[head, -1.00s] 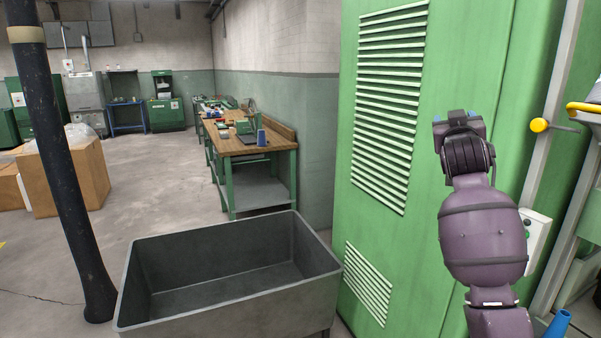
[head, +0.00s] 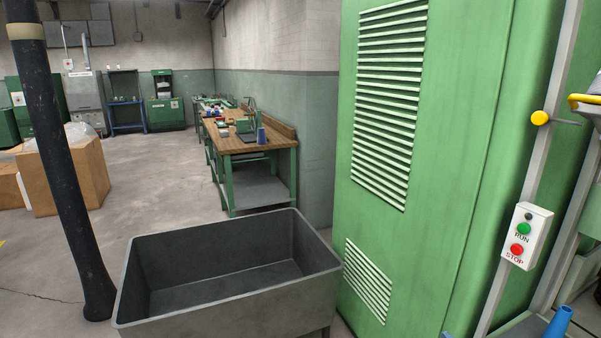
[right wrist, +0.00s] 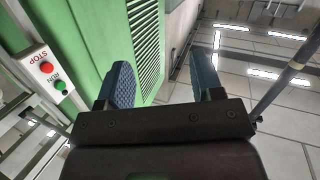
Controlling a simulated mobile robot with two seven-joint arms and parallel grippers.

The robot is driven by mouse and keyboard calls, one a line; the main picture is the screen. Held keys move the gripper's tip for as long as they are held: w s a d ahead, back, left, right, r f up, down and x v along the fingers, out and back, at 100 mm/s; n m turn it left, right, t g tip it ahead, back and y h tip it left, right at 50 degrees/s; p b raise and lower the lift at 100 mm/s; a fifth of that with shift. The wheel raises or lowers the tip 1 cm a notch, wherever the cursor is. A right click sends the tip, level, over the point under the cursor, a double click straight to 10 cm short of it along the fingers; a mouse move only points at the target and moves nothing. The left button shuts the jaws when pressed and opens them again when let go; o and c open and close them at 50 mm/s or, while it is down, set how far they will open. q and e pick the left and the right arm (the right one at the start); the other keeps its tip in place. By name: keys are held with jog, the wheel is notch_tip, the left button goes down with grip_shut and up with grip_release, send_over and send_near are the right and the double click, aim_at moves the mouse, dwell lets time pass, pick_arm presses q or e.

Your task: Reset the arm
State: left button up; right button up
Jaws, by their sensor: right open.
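My right gripper (right wrist: 165,88) shows in the right wrist view with its two blue fingers spread apart and nothing between them. Green cabinet panels and the ceiling show beyond the fingers. My left gripper is in no view. A white control box (head: 525,236) with a green RUN button (head: 523,228) and a red STOP button (head: 517,249) is mounted on a grey post at the right. The same box (right wrist: 52,72) appears upside down at the left of the right wrist view.
An empty grey bin (head: 225,262) stands in front of me, left of the green machine cabinet (head: 440,130). A dark pole (head: 62,160) rises at the left. A cluttered workbench (head: 255,146) stands behind.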

jog(key=s+d+f+m+g+h, duration=0.1)
jog(key=s+f+g, duration=0.3)
jog(key=s+f, duration=1.2)
jog(key=s, duration=0.4)
jog(key=shift+d+f+g+b, duration=0.2)
jog(key=shift+g+b, duration=0.15)
jog(key=shift+g, duration=0.05)
jog(key=shift+s, duration=0.1)
